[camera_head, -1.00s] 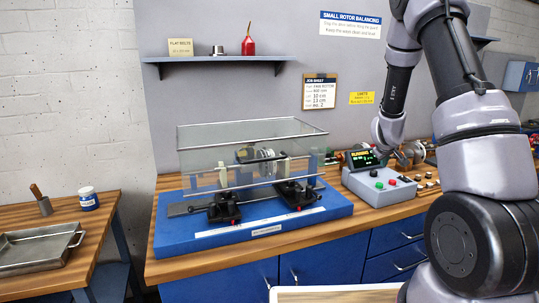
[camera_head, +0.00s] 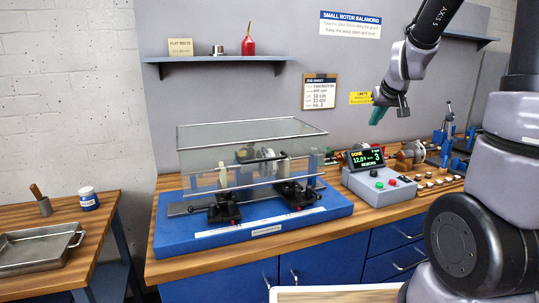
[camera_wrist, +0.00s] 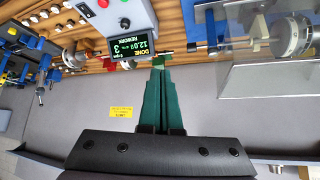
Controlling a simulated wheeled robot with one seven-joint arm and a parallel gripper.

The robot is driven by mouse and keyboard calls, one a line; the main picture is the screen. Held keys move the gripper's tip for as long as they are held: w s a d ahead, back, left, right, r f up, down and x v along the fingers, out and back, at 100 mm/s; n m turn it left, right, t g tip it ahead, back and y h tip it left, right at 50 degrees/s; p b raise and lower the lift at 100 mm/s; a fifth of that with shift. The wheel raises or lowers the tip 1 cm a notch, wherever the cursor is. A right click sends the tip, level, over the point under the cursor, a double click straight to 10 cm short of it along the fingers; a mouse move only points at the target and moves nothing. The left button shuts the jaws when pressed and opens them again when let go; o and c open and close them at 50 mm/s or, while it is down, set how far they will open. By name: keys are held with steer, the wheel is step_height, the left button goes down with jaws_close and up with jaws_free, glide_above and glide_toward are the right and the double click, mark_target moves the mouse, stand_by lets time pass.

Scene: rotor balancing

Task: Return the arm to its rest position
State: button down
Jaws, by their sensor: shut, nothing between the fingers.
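My gripper (camera_head: 377,115) is raised in the air above the control box, in front of the wall by the yellow limits label. Its green fingers are together with nothing between them; they also show shut in the wrist view (camera_wrist: 162,72). My arm comes in from the upper right. The control box (camera_head: 366,185) stands on the bench, and its screen (camera_head: 366,158) reads "DONE", "12.0" and "3". The same screen shows in the wrist view (camera_wrist: 133,45) with the word "REWORK".
The balancing machine (camera_head: 253,227) on its blue base stands left of the box, under a clear guard (camera_head: 225,134). Rotors and small parts crowd the bench right of the box. A shelf (camera_head: 215,59) holds a red bottle (camera_head: 249,42). A metal tray (camera_head: 40,249) lies on the left table.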

steer(key=s+a+r+m+y, duration=0.1)
steer(key=s+a+r+m, duration=0.1)
steer(key=s, duration=1)
steer(key=s+a+r+m+g+y, duration=0.1)
steer(key=s+a+r, duration=0.4)
steer(key=s, duration=0.8)
step_height(320, 180, up, 2)
steer(key=shift+s+a+r+m, duration=0.15)
steer(key=shift+a+m, duration=0.1)
steer(key=shift+m, duration=0.15)
stand_by(0.8)
